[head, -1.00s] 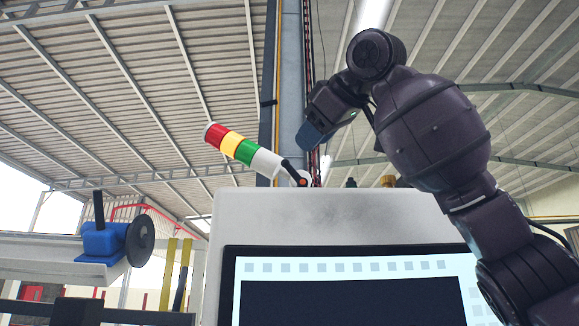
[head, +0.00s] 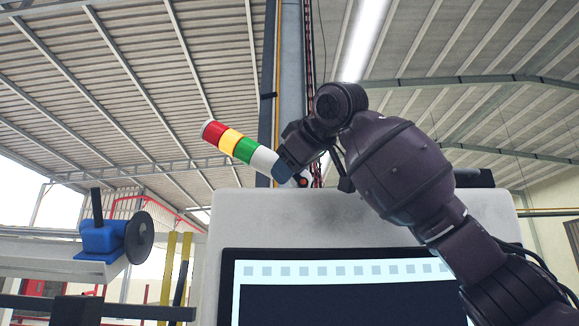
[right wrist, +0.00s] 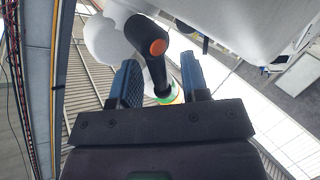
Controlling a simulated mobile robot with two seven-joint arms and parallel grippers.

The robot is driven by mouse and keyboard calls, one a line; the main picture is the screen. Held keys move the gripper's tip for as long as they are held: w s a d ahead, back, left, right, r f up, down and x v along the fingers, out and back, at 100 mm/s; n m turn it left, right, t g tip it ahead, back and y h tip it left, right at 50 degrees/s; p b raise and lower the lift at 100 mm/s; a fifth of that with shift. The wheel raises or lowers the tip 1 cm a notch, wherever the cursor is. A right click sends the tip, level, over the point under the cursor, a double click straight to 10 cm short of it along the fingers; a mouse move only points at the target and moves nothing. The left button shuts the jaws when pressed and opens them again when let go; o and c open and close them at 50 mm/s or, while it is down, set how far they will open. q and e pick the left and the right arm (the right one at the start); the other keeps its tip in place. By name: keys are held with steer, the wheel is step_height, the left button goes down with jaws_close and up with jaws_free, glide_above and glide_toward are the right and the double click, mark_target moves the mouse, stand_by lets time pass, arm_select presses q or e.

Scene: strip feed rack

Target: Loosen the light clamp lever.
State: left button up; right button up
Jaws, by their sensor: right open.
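The signal light (head: 237,145) has red, yellow, green and white sections and leans up to the left above the white cabinet. Its clamp lever is black with an orange cap (right wrist: 157,47); in the head view mostly the pivot end (head: 302,182) shows and my gripper hides the rest. My right gripper (head: 284,166) is at the lever, in front of the light's white lower end. In the right wrist view the open right gripper (right wrist: 159,68) has its two blue fingers either side of the lever's arm, with gaps visible. My left gripper is not in view.
The white cabinet (head: 235,215) with a dark-framed screen (head: 340,270) stands below my right arm. A blue device with a grey disc (head: 103,237) sits at left. A post with pipes (head: 264,100) rises behind the light. The space above the cabinet is open.

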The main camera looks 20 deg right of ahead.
jaws_close()
steer(key=shift+a+f+n+h, duration=0.1)
steer(key=shift+a+n+h, duration=0.1)
steer(key=shift+n+h, duration=0.15)
steer(key=shift+w+a+f+n+g+h, duration=0.1)
steer(key=shift+a+f+n+g+h, duration=0.1)
steer(key=shift+n+g+h, duration=0.25)
steer(key=shift+a+f+n+g+h, duration=0.1)
steer(key=shift+f+n+g+h, duration=0.15)
steer(key=shift+n, duration=0.25)
jaws_free()
